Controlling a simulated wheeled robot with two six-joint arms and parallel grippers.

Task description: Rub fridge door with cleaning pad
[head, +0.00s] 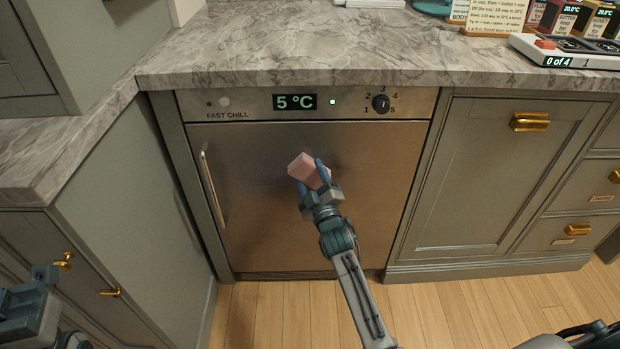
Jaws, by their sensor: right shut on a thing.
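The fridge door (260,220) is a brushed-metal panel under the counter, shut, with a vertical handle (213,184) on its left side. A faint darker smudge shows on the door around the pad. My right gripper (315,176) is shut on a pink cleaning pad (304,167) in front of the upper middle of the door. I cannot tell whether the pad touches the door. My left gripper (32,305) is at the lower left edge, away from the fridge, and partly cut off; its jaws are unclear.
The control strip (330,103) above the door reads 5 °C and has a dial. A marble counter (330,50) overhangs it, with cards, small boxes and a device (570,50) at right. Cabinets flank the fridge. The wooden floor (285,315) in front is clear.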

